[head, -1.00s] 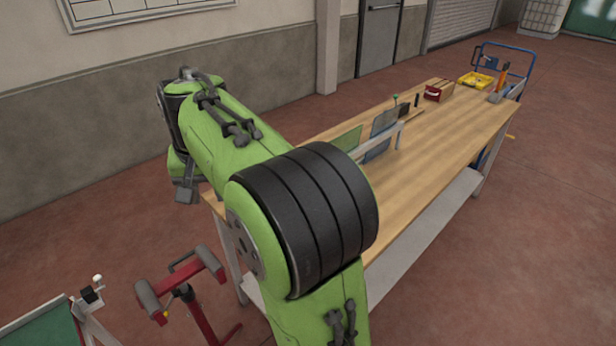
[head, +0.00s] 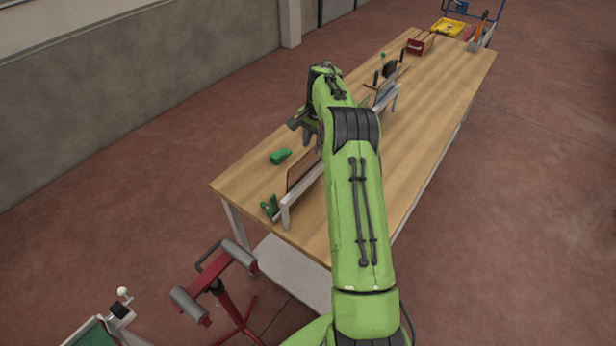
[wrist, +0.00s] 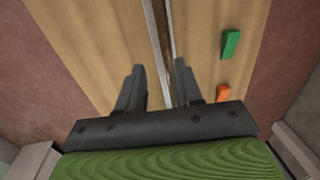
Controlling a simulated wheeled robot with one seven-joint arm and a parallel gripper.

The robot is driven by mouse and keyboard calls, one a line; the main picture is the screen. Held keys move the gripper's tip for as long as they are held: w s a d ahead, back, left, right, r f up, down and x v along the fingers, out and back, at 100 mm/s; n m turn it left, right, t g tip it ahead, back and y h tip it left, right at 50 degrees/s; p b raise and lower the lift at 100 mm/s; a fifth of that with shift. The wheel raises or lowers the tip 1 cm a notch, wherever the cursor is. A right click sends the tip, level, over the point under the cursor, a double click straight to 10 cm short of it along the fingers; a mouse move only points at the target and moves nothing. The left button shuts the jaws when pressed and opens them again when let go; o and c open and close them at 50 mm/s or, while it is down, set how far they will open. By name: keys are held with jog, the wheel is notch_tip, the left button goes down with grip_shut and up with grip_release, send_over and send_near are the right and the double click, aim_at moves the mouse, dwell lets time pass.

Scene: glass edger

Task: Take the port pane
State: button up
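A brownish pane (head: 303,177) stands on edge in a white rack (head: 286,216) near the close end of the wooden table. Greyish panes (head: 385,92) stand farther along the table, partly hidden by my arm. I cannot tell for sure which is the port pane. My gripper (head: 309,137) is above the table near the brownish pane, partly hidden by my arm. In the wrist view my gripper (wrist: 158,80) is open with nothing between its fingers. A thin upright edge with a pale rail (wrist: 163,35) runs below, in line with the gap.
The wooden table (head: 435,110) holds a green object (head: 280,156), a small green stand (head: 269,206), a red box (head: 418,46) and a yellow tray (head: 447,27). A red roller stand (head: 215,285) is by the close end. The table's right side is mostly clear.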

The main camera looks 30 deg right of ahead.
aim_at(308, 168)
jog(key=f, duration=0.3)
jog(key=w+f+p, duration=0.1)
jog(key=f, duration=0.2)
jog(key=a+f, duration=0.1)
jog(key=f, duration=0.2)
jog(key=shift+w, duration=0.3)
grip_shut()
dwell(0.8)
